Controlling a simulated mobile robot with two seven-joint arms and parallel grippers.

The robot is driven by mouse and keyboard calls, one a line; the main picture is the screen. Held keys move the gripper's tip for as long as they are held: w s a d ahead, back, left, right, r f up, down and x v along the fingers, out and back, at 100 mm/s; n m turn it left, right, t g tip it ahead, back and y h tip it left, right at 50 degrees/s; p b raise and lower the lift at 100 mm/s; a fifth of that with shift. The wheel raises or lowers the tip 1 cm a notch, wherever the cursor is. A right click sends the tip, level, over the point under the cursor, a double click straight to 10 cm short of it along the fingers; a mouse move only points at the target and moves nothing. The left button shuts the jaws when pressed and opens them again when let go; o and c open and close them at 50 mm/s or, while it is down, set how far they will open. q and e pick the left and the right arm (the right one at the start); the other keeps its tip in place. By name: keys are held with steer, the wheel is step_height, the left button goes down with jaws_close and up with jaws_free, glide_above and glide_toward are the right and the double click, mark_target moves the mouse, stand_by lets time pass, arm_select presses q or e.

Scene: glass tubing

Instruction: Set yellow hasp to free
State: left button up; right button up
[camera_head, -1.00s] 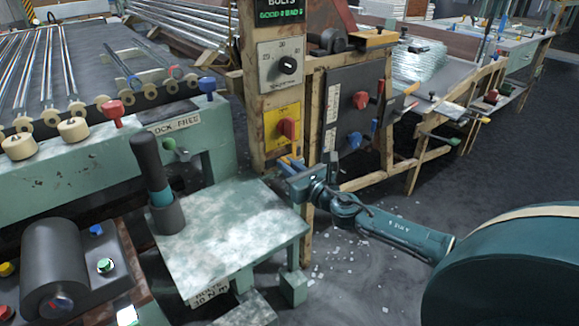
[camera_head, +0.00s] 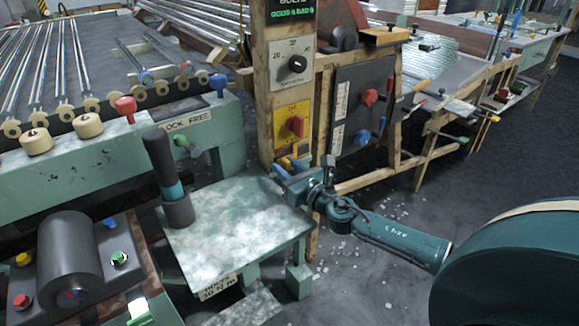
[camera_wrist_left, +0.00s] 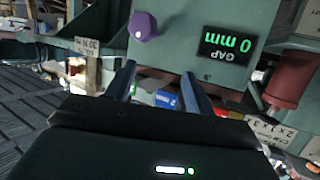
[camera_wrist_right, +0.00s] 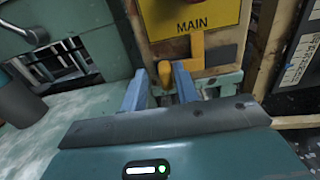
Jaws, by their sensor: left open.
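The yellow hasp (camera_wrist_right: 197,52) hangs on the wooden post just below the yellow MAIN plate in the right wrist view, with its rounded end low between my fingers. In the head view the hasp (camera_head: 304,163) is small and partly hidden by my right gripper (camera_head: 284,166). The right gripper's blue fingers (camera_wrist_right: 158,78) stand apart around the hasp's end, which is closer to the right-hand finger. A gap shows on the other side. My left gripper (camera_wrist_left: 158,85) is open and empty in its wrist view; it is not visible in the head view.
A red switch (camera_head: 296,126) on a yellow plate sits above the hasp. A pale green table (camera_head: 245,215) with a dark upright handle (camera_head: 161,165) is left of my right gripper. A LOCK FREE label (camera_head: 187,120) is on the green bench. The left wrist faces a GAP display (camera_wrist_left: 228,45).

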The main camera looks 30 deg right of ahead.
steer(key=shift+o, duration=0.3)
steer(key=shift+s+d, duration=0.1)
steer(key=shift+s, duration=0.35)
steer(key=s+d, duration=0.1)
steer(key=s, duration=1.1)
steer(key=shift+b, duration=0.3)
steer(key=shift+s, duration=0.1)
steer(key=shift+s, duration=0.1)
